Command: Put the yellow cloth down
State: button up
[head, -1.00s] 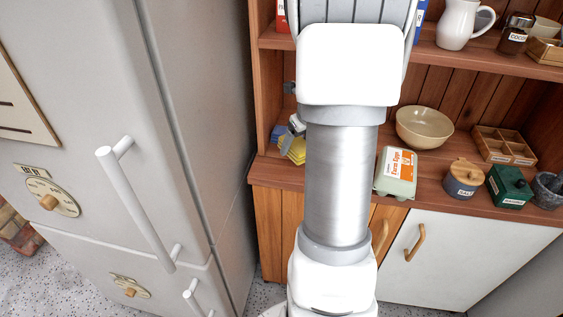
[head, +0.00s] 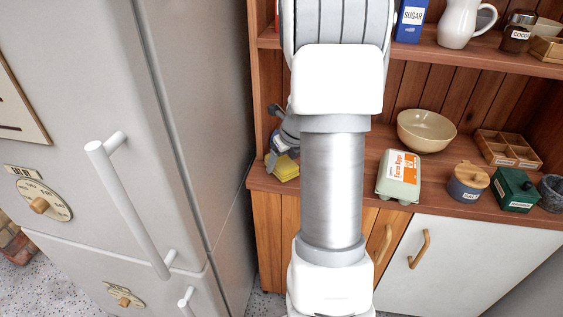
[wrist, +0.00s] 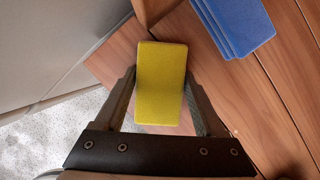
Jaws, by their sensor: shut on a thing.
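The yellow cloth (wrist: 160,85) is a folded, block-like pad between the two fingers of my gripper (wrist: 161,100) in the wrist view. My gripper is shut on it. In the head view the yellow cloth (head: 284,167) shows just left of my arm, over the front left corner of the wooden counter (head: 420,195). My gripper (head: 284,148) is partly hidden there behind my arm. I cannot tell whether the cloth touches the wood or hangs just above it.
A blue folded stack (wrist: 237,22) lies beside the cloth on the wood. The fridge (head: 130,140) stands close on the left. An egg carton (head: 399,176), a bowl (head: 426,130), a blue-grey jar (head: 467,183) and a green box (head: 512,190) stand right of my arm.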

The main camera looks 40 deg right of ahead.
jog(key=o, duration=1.2)
jog(key=shift+f, duration=0.15)
jog(key=shift+c, duration=0.2)
jog(key=shift+s+d+r, duration=0.1)
jog(key=shift+r, duration=0.35)
jog(key=p+v, duration=0.4)
jog(key=v, duration=0.7)
jog(key=shift+r+p, duration=0.3)
jog(key=shift+p, duration=0.1)
